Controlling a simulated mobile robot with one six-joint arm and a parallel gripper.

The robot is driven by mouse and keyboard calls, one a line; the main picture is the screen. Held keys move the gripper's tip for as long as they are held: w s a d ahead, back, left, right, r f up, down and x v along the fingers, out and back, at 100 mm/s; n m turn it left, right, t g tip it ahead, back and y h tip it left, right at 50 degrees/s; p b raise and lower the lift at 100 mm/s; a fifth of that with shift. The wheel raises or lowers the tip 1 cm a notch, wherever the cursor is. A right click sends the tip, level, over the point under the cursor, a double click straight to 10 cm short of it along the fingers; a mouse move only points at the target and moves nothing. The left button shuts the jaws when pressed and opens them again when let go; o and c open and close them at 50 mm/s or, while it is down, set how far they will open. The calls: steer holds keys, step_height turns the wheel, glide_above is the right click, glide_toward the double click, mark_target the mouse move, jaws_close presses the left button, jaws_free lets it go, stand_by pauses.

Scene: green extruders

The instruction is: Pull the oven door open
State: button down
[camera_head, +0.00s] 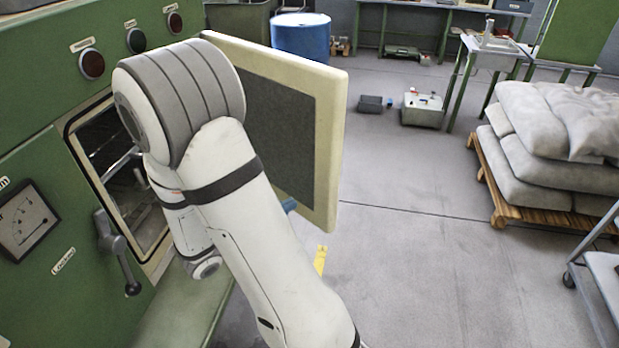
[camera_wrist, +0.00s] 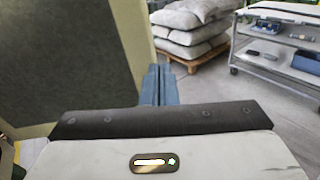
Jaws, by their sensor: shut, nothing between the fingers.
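The oven door (camera_head: 331,150) is a thick cream panel with a dark inner face, swung well out from the green machine in the head view. The oven opening (camera_head: 150,225) shows on the left, with metal racks inside, partly hidden by my arm. In the wrist view the door (camera_wrist: 133,45) fills the left side, with its edge close beside my gripper. My gripper (camera_wrist: 158,72) shows as blue fingers closed together, with nothing held. I cannot tell whether the fingers touch the door.
A black lever (camera_head: 115,250) and a gauge (camera_head: 24,220) are on the green machine front. Pale sacks (camera_head: 550,150) lie on a wooden pallet (camera_head: 510,205) at the right, near a metal cart (camera_head: 603,275). A blue barrel (camera_head: 301,37) stands behind the door. The middle floor is clear.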

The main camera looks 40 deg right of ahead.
steer(key=w+f+n+t, duration=0.1)
steer(key=w+n+t, duration=0.1)
steer(key=p, duration=0.3)
glide_toward(327, 171)
steer(key=x, duration=0.5)
steer(key=shift+d, duration=0.25)
steer(key=shift+w+d, duration=0.2)
steer(key=shift+d, duration=0.45)
